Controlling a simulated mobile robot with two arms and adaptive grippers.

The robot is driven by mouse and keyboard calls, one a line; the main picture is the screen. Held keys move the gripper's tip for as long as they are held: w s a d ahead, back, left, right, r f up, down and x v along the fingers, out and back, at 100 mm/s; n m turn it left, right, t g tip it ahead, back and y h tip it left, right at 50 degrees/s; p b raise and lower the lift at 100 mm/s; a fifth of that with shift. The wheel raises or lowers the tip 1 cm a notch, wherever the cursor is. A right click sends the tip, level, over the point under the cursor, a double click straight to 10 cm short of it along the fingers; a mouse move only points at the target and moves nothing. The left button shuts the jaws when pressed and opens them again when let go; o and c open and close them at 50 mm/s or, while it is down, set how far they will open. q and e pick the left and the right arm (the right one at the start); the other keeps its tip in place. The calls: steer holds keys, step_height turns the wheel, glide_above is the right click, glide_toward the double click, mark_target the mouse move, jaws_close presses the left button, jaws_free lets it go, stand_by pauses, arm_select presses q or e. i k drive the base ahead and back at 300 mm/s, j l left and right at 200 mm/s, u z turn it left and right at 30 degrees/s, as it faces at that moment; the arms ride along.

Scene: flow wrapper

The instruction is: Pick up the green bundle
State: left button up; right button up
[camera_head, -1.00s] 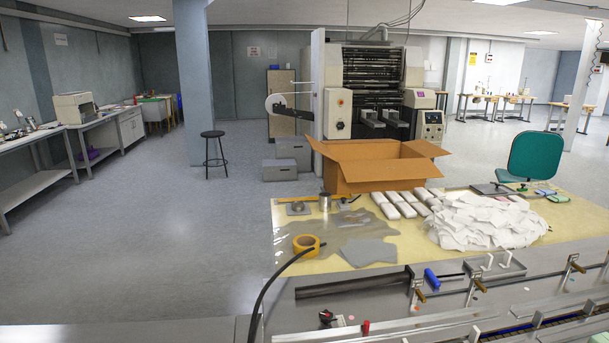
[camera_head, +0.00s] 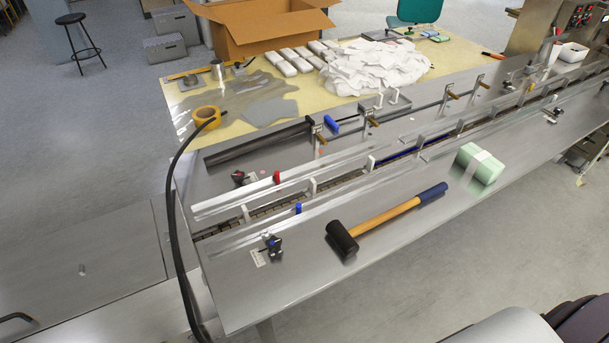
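The green bundle (camera_head: 482,166) is a pale green block with a white band around its middle. It lies on the metal bench surface (camera_head: 410,237) at the right of the head view, near the bench's front edge. No gripper fingers show in the view, so I cannot see how either gripper stands. A grey and dark rounded part at the lower right corner may be part of my own body. Nothing covers the bundle.
A black-headed mallet (camera_head: 385,220) with a wooden handle lies left of the bundle. The conveyor channel with rails (camera_head: 345,178) runs behind both. Farther back are white packs (camera_head: 290,62), a white pile (camera_head: 375,66), yellow tape (camera_head: 207,117) and an open cardboard box (camera_head: 265,28).

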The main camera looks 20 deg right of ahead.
mark_target(480, 164)
steer(key=z, duration=1.8)
